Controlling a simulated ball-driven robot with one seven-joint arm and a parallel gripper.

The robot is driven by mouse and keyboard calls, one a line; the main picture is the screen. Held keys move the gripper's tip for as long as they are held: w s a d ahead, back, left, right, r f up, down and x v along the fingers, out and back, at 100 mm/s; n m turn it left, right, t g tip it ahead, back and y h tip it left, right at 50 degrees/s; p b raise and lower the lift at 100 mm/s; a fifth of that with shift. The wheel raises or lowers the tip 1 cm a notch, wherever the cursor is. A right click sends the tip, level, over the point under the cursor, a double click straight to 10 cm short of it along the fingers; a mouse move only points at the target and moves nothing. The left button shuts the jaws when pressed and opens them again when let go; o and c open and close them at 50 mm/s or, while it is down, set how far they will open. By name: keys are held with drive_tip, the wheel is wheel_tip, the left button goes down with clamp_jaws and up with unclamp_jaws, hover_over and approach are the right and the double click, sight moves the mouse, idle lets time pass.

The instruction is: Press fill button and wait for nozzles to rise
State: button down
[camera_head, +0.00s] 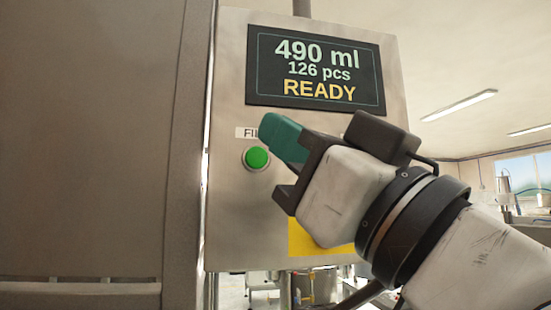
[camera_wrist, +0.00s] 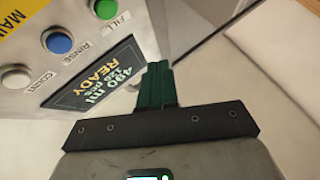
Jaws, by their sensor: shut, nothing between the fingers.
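The green fill button (camera_head: 256,158) sits on the steel control panel (camera_head: 228,215), under a label partly hidden by my gripper. In the wrist view, the green button (camera_wrist: 105,8) is beside the word FILL at the top. My gripper (camera_head: 272,128) has green fingers, shut and empty. In the head view its tips overlap the panel just above and right of the button. In the wrist view the fingers (camera_wrist: 156,68) appear apart from the button. The screen (camera_head: 315,70) reads 490 ml, 126 pcs, READY. No nozzles are in view.
In the wrist view, a blue RINSE button (camera_wrist: 59,41) and a white COUNT button (camera_wrist: 15,77) sit in a row with the fill button. A yellow label (camera_head: 300,240) is on the lower panel. A large metal cabinet (camera_head: 85,140) fills the left of the head view.

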sight(268, 157)
drive_tip(key=shift+w+a, duration=0.4)
drive_tip(key=shift+w, duration=1)
drive_tip(key=shift+w+a, duration=0.45)
drive_tip(key=shift+w, duration=1)
drive_tip(key=shift+w+a, duration=0.4)
drive_tip(key=shift+w, duration=1)
drive_tip(key=shift+w, duration=0.15)
drive_tip(key=shift+w+a, duration=0.1)
drive_tip(key=shift+w, duration=0.15)
drive_tip(key=shift+w+a, duration=0.15)
drive_tip(key=shift+w, duration=0.3)
drive_tip(key=shift+s, duration=0.15)
drive_tip(key=shift+s+d, duration=0.25)
drive_tip(key=shift+s, duration=0.45)
drive_tip(key=shift+s+d+b, duration=0.1)
drive_tip(key=shift+s+d, duration=0.15)
drive_tip(key=shift+s, duration=0.55)
drive_tip(key=shift+s+d+b, duration=0.15)
drive_tip(key=shift+s+d, duration=0.05)
drive_tip(key=shift+s, duration=0.6)
drive_tip(key=shift+s+d+b, duration=0.1)
drive_tip(key=shift+s+d, duration=0.15)
drive_tip(key=shift+s, duration=0.55)
